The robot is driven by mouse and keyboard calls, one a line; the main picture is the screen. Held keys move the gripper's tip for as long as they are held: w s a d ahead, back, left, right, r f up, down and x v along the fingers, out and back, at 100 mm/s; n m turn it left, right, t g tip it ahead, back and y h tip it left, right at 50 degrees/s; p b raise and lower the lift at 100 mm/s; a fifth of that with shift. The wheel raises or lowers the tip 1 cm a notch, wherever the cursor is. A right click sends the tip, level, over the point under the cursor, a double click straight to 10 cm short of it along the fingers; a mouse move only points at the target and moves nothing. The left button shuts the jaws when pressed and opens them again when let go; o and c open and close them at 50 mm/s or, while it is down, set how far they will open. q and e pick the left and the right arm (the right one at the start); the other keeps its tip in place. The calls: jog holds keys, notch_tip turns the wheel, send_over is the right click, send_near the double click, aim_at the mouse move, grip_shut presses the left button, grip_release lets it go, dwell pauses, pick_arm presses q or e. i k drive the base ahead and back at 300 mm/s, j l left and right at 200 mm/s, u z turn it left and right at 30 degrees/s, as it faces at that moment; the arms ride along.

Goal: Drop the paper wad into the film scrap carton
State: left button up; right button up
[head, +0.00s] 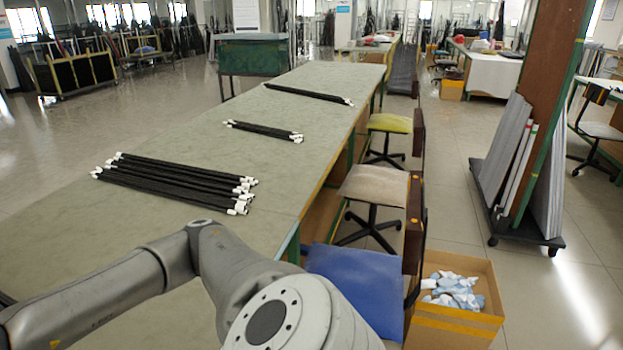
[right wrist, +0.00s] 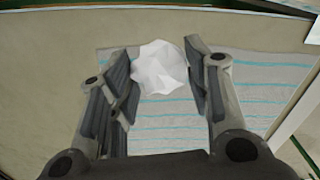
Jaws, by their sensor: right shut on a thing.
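A crumpled white paper wad (right wrist: 160,68) sits between the two fingers of my right gripper (right wrist: 162,62) in the right wrist view. The gripper is shut on it. A grey sheet with light blue stripes (right wrist: 255,98) lies below the wad in that view. In the head view, an open cardboard carton with a yellow band (head: 460,319) stands on the floor at the lower right, holding crumpled pale blue and white film scraps (head: 452,288). The paper wad and both grippers are out of the head view. My left gripper shows in neither view.
A long table (head: 200,130) bears bundles of black rods with white ends (head: 175,181). A blue chair (head: 355,285) stands beside the carton. A grey chair (head: 372,187) and a yellow stool (head: 389,123) line the table. A panel rack (head: 520,170) stands right; floor near the carton's right is clear.

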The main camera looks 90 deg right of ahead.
aim_at(466, 297)
jog(key=z, duration=3.9)
